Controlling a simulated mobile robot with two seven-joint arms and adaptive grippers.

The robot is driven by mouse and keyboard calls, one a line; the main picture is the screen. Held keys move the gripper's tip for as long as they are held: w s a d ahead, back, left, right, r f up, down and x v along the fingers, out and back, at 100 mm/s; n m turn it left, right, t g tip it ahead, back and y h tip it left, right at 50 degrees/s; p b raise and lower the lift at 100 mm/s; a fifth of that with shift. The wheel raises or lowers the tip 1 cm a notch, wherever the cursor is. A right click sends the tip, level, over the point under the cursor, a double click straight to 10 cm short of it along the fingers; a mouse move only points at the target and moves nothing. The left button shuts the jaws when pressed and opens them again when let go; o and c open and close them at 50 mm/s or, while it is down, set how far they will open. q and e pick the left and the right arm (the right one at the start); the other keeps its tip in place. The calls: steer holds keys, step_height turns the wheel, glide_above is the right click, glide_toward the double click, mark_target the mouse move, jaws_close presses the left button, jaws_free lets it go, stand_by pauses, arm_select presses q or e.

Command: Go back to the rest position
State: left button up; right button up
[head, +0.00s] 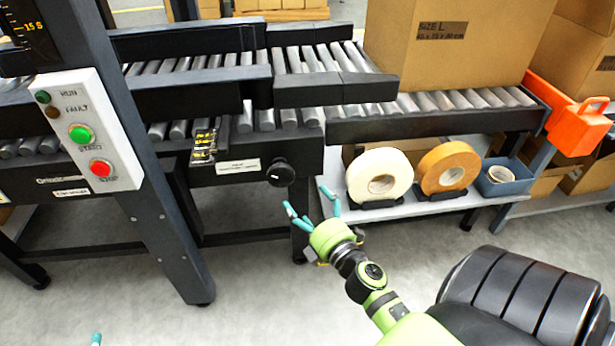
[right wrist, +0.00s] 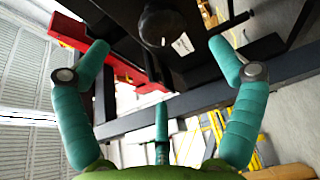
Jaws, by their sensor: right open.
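My right gripper (head: 310,207) is green with teal fingers. It is in the lower middle of the head view, in front of the conveyor frame and just below the black knob (head: 281,173). In the right wrist view its teal fingers are spread apart (right wrist: 159,60) with nothing between them. The knob also shows there at the top (right wrist: 160,25), beyond the fingertips and apart from them. Of my left gripper, only a teal fingertip (head: 96,340) shows at the bottom edge of the head view; the rest is out of frame.
A control panel (head: 84,130) with green and red buttons is on a dark post at left. A large carton (head: 430,60) sits on the roller conveyor. A white tape roll (head: 362,176), a tan tape roll (head: 437,168) and a blue bin (head: 503,183) stand below. Grey floor is clear in front.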

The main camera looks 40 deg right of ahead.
stand_by(0.6)
